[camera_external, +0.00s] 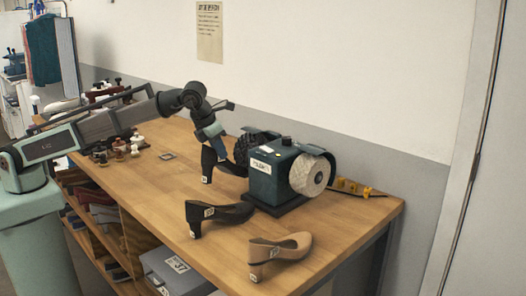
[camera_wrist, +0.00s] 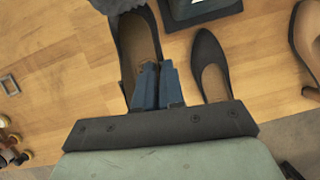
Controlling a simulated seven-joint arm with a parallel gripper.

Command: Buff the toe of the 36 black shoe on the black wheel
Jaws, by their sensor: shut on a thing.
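A black heeled shoe (camera_external: 208,165) with a small white label on its heel is at the left of the buffing machine; I cannot read the number surely. My gripper (camera_external: 216,146) is shut on this shoe from above. In the wrist view the blue fingers (camera_wrist: 157,80) are at the rear part of the shoe (camera_wrist: 137,45), gripping its side. The toe points to the dark bristly black wheel (camera_external: 254,146), which also shows at the top of the wrist view (camera_wrist: 116,5). The toe end is covered by the wheel there; I cannot tell whether they touch.
The dark green machine (camera_external: 268,172) carries a white wheel (camera_external: 309,174) on its right. A second labelled black shoe (camera_external: 220,213) and a beige shoe (camera_external: 281,247) stand in front. Small jars and brushes (camera_external: 122,147) sit at left. The table between is clear.

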